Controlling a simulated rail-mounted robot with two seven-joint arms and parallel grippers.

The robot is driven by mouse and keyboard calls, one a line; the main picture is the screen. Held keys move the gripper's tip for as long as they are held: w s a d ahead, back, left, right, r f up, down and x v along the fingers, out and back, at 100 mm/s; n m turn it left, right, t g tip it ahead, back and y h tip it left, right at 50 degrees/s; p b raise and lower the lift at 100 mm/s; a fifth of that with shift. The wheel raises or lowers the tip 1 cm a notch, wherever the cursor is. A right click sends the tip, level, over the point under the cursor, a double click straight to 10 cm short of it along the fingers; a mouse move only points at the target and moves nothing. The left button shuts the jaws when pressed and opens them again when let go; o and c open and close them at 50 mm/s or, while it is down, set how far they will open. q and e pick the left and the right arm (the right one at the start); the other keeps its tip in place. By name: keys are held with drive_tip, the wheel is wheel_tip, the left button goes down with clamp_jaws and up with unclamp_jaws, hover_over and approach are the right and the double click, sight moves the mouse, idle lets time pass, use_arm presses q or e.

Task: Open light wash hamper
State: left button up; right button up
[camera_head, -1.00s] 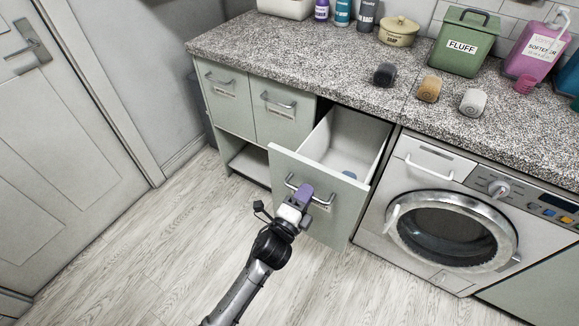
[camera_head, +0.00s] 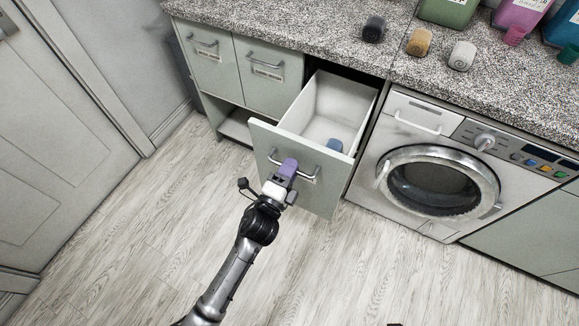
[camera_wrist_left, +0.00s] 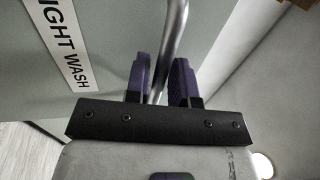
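The light wash hamper (camera_head: 268,136) is a pale green pull-out drawer under the counter. It stands pulled out, with its white inside showing and a blue item (camera_head: 334,145) in it. Its metal bar handle (camera_head: 306,175) is on the front panel. My left gripper (camera_head: 288,168), with purple fingers, is at the handle. In the left wrist view the fingers (camera_wrist_left: 160,82) are on both sides of the handle bar (camera_wrist_left: 176,30), close against it, next to a label (camera_wrist_left: 62,40) reading "IGHT WASH". My right gripper is not in view.
Two closed hamper fronts (camera_head: 268,75) are left of the open one, over an open shelf. A washing machine (camera_head: 408,132) stands just right. The granite counter (camera_head: 290,25) above holds dark, tan and white small items (camera_head: 461,56). The wooden floor (camera_head: 130,240) is clear.

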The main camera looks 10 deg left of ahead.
use_arm(q)
drive_tip(key=shift+o, duration=1.1)
drive_tip(key=shift+s, duration=0.1)
drive_tip(key=v, duration=1.3)
drive_tip(key=shift+s+b, duration=0.25)
drive_tip(key=shift+b, duration=0.15)
drive_tip(key=shift+a+f, duration=0.1)
